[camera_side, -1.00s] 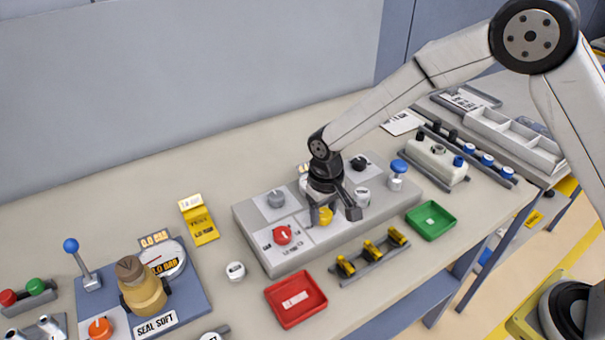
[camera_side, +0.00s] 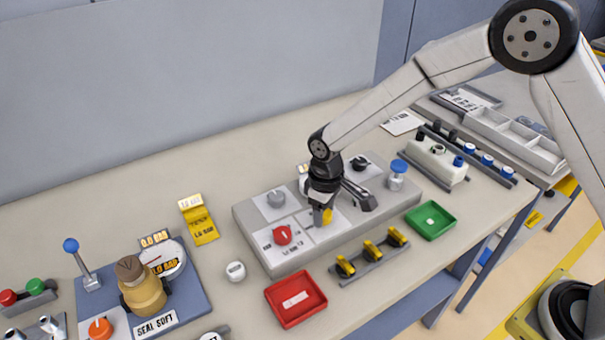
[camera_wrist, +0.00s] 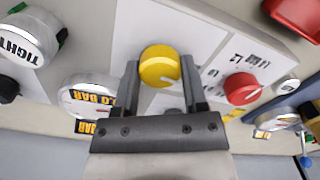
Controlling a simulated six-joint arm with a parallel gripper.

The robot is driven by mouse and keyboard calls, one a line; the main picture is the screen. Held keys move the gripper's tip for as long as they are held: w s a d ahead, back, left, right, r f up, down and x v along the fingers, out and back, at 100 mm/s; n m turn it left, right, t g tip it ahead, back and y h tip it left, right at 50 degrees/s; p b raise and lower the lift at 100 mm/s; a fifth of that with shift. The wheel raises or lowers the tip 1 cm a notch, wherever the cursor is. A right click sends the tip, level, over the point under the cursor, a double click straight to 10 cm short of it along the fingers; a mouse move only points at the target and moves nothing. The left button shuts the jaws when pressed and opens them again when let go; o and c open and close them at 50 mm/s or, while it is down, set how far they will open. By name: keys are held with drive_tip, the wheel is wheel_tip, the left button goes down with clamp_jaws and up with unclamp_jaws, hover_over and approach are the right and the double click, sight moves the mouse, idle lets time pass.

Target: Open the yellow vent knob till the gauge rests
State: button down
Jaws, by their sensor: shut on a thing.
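The yellow vent knob (camera_wrist: 160,67) sits on the grey panel, between the two fingers of my gripper (camera_wrist: 160,82) in the wrist view. My gripper is shut on it. In the side view my gripper (camera_side: 322,218) points down over the panel (camera_side: 292,262), and only part of the yellow knob (camera_side: 327,215) shows past a finger. A gauge (camera_side: 165,260) with a white dial and an orange reading stands on the blue base at the left. Another round gauge (camera_wrist: 88,97) marked BAR sits beside the knob in the wrist view, partly hidden by my gripper.
A blue-topped button (camera_side: 398,168) stands at the right. Red (camera_side: 296,314) and green (camera_side: 431,233) trays and a rack of yellow clips (camera_side: 371,250) lie in front.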

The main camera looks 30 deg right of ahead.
drive_tip(key=shift+c, duration=0.7)
unclamp_jaws()
drive_tip(key=shift+r, duration=0.1)
drive_tip(key=shift+r, duration=3.85)
drive_tip(key=shift+d, duration=0.1)
drive_tip(key=s+d+m+t, duration=0.2)
drive_tip(key=s+d+m, duration=0.3)
drive_tip(key=s+d, duration=1)
drive_tip(key=shift+s+d+t, duration=0.15)
drive_tip(key=shift+s+t, duration=0.15)
drive_tip(key=shift+s, duration=0.4)
drive_tip(key=shift+f, duration=0.1)
